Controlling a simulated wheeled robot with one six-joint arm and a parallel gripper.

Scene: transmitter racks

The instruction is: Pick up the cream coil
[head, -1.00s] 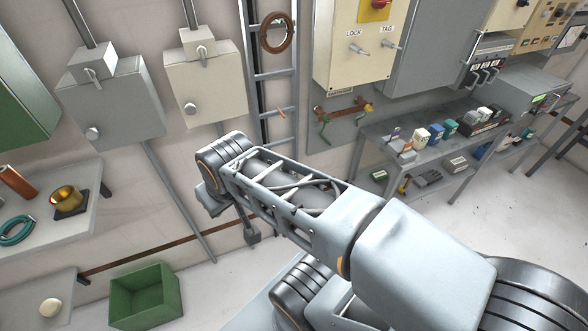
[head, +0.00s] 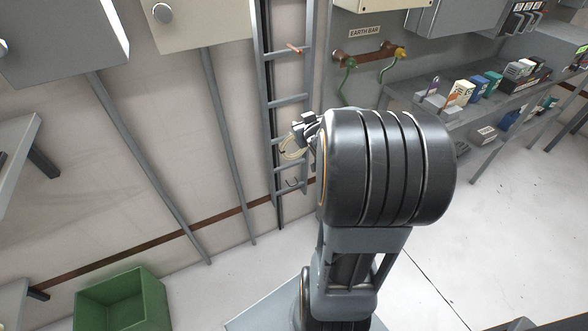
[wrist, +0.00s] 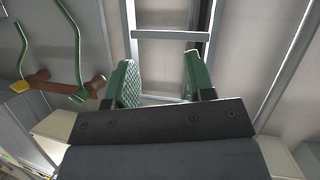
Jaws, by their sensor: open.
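The cream coil (head: 291,149) shows in the head view as a thin pale loop against the cable ladder (head: 287,100), just below my gripper (head: 304,125). Part of it is hidden by the gripper and arm, and I cannot tell whether they touch. In the wrist view my gripper (wrist: 158,86) has its two green-padded fingers apart with nothing between them. The ladder shows beyond the fingers there; I cannot make out the coil in that view.
The earth bar (head: 368,57) with hanging green cables is right of the ladder. An empty hook (head: 293,183) is lower on the ladder. A green bin (head: 121,301) stands at lower left. A loaded shelf (head: 430,100) is at right. Open floor lies at lower right.

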